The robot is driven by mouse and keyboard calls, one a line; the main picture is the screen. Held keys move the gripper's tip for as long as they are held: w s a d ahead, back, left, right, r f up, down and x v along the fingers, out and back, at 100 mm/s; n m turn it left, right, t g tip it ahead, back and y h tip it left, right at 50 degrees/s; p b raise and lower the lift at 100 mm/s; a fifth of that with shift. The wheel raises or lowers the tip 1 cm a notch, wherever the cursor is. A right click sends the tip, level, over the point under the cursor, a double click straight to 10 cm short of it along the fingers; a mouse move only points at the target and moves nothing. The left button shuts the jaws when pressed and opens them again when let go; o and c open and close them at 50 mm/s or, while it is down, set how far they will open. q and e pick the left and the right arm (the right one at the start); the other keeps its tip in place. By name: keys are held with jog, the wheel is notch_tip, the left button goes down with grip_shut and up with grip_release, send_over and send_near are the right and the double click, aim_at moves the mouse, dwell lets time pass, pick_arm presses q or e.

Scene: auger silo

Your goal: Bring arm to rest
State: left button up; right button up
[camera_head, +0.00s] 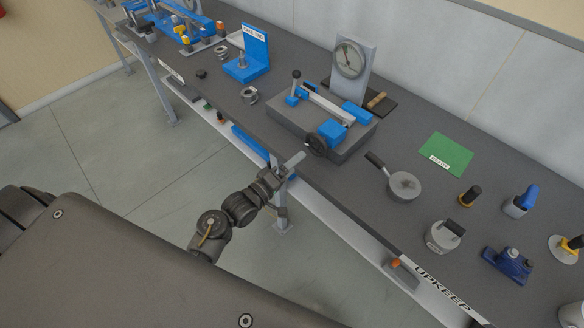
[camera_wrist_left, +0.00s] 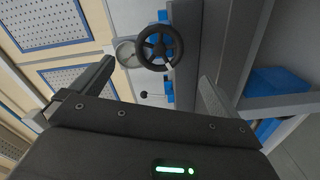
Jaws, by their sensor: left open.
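My left gripper (camera_head: 290,164) is at the front edge of the dark bench (camera_head: 225,92), in front of the vise-like fixture. In the left wrist view its two fingers (camera_wrist_left: 155,72) stand wide apart with nothing between them. A black handwheel (camera_wrist_left: 159,48) shows beyond the fingers, apart from them. In the head view this handwheel (camera_head: 316,145) sits on the front of the grey and blue fixture (camera_head: 293,120). My right gripper is not in view.
A dial gauge (camera_head: 349,60) stands behind the fixture. To the right are a round lidded pan (camera_head: 404,186), a green mat (camera_head: 446,155), and several small tools. A blue bracket (camera_head: 254,48) stands further left. The floor (camera_head: 120,140) left of the bench is clear.

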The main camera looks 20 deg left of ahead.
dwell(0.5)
pick_arm(q)
jog(key=s+a+f+m+g+y+b, duration=0.1)
jog(key=s+f+m+g, duration=0.25)
jog(key=f, duration=0.75)
jog(key=s+a+f+m+g+y, duration=0.15)
jog(key=s+f, duration=0.35)
jog(key=f, duration=0.6)
jog(key=s+f+m+g+y+b, duration=0.1)
jog(key=s+f+m+g+y, duration=0.2)
jog(key=f, duration=0.8)
jog(key=s+a+f+m+g+b, duration=0.1)
jog(key=s+f+g, duration=0.1)
jog(key=s+f, duration=0.4)
jog(key=s+a+f+m+g+y+b, duration=0.1)
jog(key=s+f, duration=0.6)
jog(key=s, duration=0.9)
jog(key=s+a+f+m+g+b, duration=0.2)
jog(key=s+f, duration=0.4)
jog(key=s, duration=0.5)
jog(key=a+g, duration=0.1)
jog(key=g, duration=0.1)
jog(key=shift+s+f+g, duration=0.15)
jog(key=shift+f+g, duration=0.05)
jog(key=shift+g, duration=0.1)
jog(key=shift+d, duration=0.1)
